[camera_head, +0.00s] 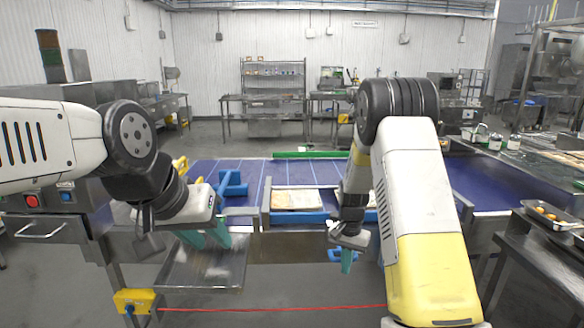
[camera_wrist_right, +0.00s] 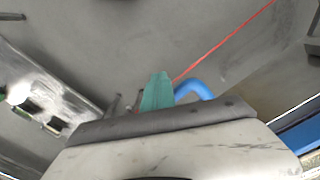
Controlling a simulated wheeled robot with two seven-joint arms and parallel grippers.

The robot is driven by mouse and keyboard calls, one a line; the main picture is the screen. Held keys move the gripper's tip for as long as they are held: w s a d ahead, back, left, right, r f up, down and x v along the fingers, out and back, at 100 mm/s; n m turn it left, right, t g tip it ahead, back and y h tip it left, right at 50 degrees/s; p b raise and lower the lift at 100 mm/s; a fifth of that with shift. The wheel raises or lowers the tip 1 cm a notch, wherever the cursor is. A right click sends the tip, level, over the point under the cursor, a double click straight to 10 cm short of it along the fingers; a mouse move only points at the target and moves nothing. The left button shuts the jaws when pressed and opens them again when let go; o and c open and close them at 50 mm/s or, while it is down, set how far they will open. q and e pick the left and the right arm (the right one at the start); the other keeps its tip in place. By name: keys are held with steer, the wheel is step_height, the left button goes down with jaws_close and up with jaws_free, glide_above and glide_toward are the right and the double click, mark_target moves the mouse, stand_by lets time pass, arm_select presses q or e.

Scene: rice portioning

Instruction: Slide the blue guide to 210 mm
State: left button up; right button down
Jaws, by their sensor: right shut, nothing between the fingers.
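A blue rounded handle (camera_head: 334,254) shows at the front of the conveyor frame, right beside my right gripper (camera_head: 347,262). It also shows as a blue curved bar in the right wrist view (camera_wrist_right: 197,89), behind and right of the teal fingers (camera_wrist_right: 158,92). My right gripper is shut, points down and holds nothing; I cannot tell whether it touches the handle. A blue bracket (camera_head: 232,184) stands on the belt at the left. I cannot tell which blue part is the guide, and no millimetre marks are readable. My left gripper (camera_head: 206,236) is open and empty above a metal tray.
The blue conveyor belt (camera_head: 470,186) runs across behind my grippers. A pale flat slab (camera_head: 298,200) lies in a frame at its middle. The metal tray (camera_head: 212,272) sticks out at the left front. A red cord (camera_head: 270,309) crosses low in front.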

steer(key=shift+w, duration=0.65)
stand_by(0.4)
steer(key=shift+s, duration=1.8)
step_height(320, 180, up, 9)
stand_by(0.3)
steer(key=s+a+r+n+t+y, duration=0.1)
steer(key=s+r+n+t+y, duration=0.15)
steer(key=s+r, duration=1.05)
steer(key=s+a+r+n+t, duration=0.1)
steer(key=s+r+n+t, duration=0.2)
steer(key=s+r, duration=0.4)
steer(key=s, duration=0.4)
steer(key=shift+n+t, duration=0.35)
